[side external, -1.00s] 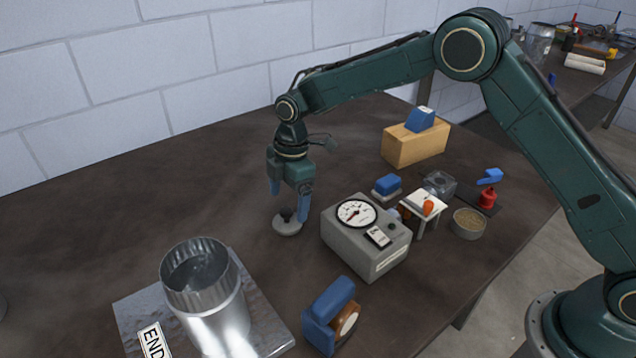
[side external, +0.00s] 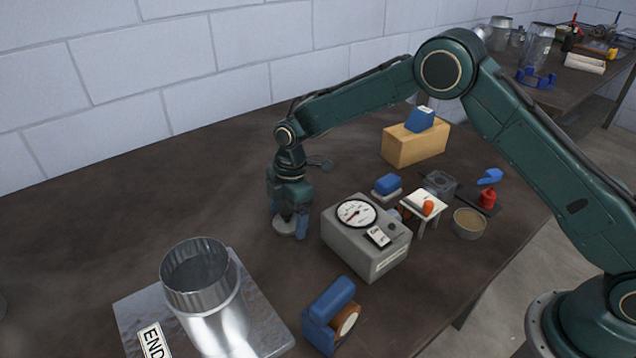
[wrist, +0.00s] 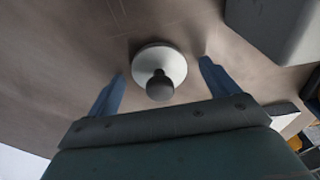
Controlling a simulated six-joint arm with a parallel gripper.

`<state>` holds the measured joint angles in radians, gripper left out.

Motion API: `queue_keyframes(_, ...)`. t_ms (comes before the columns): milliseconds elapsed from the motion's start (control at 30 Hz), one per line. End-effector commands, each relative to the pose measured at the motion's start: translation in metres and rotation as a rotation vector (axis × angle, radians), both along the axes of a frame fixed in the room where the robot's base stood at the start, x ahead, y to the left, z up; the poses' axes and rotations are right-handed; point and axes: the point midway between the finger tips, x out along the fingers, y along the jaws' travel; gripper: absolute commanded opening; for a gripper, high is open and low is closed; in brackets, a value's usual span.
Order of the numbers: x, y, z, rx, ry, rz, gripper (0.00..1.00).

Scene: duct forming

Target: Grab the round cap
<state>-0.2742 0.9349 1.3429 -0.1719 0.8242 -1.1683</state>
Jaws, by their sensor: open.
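The round cap (side external: 284,229) is a grey disc with a dark knob on top. It lies flat on the dark table, left of the grey gauge box. In the wrist view the cap (wrist: 148,57) shows as a pale disc with its dark round knob between my two blue fingers. My gripper (side external: 288,232) points straight down over the cap, with its fingers low on either side of the knob. The jaws are open, and in the wrist view a gap shows between each finger and the cap. In the side view my fingers partly hide the knob.
The gauge box (side external: 366,238) stands close to the right of my gripper. A metal duct (side external: 207,292) stands on a plate in front, and a blue clamp-like object (side external: 322,312) lies at the front. A wooden block (side external: 414,146) is behind. Open table lies to the left.

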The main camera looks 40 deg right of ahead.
Motion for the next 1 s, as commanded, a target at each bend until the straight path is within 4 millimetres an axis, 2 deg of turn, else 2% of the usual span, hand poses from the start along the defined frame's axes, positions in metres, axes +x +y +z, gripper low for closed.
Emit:
queue_keyframes(100, 0.000, 0.000, 0.000, 0.000, 0.000, 0.000, 0.85)
queue_keyframes(300, 0.000, 0.000, 0.000, 0.000, 0.000, 0.000, 0.45)
queue_keyframes(367, 0.000, 0.000, 0.000, 0.000, 0.000, 0.000, 0.36)
queue_keyframes(767, 0.001, 0.000, 0.005, 0.001, -0.002, 0.000, 0.36)
queue_keyframes(1000, 0.001, 0.000, 0.027, 0.002, -0.004, 0.000, 0.36)
